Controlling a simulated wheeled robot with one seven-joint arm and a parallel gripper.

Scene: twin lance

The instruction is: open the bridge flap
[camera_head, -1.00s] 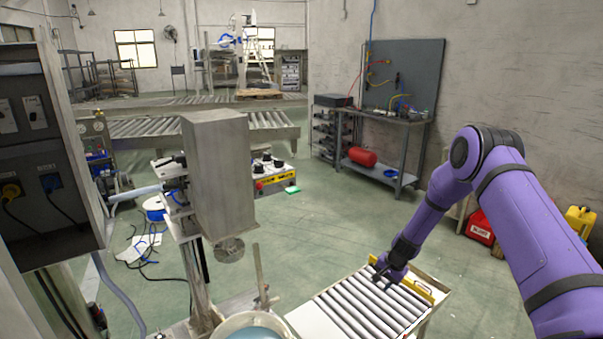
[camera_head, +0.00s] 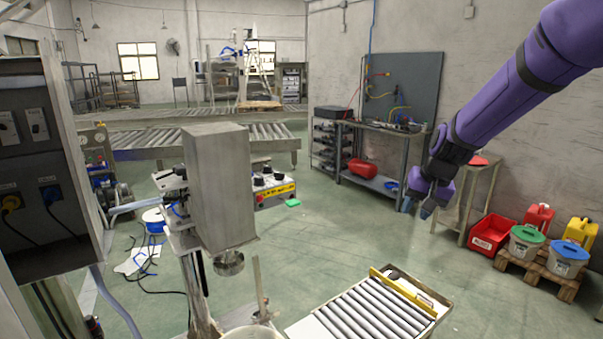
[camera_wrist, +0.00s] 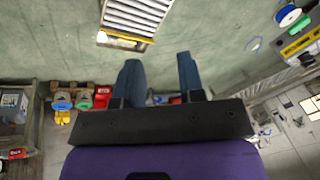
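A short roller section (camera_head: 370,318) with grey rollers and a yellow bar (camera_head: 402,292) along one edge lies flat at the bottom of the head view. It may be the bridge flap; I cannot tell for sure. In the wrist view the roller section (camera_wrist: 135,14) is at the top, with its yellow edge (camera_wrist: 122,37) facing my gripper. My gripper (camera_head: 416,207) hangs in the air, above and beyond the rollers at the right. In the wrist view its blue fingers (camera_wrist: 159,72) are spread apart with nothing between them.
A grey machine column (camera_head: 217,190) stands left of the rollers. A workbench (camera_head: 385,130) and a small table (camera_head: 468,195) stand by the right wall. A red bin (camera_head: 491,235) and several buckets and cans are at right. The green floor between is clear.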

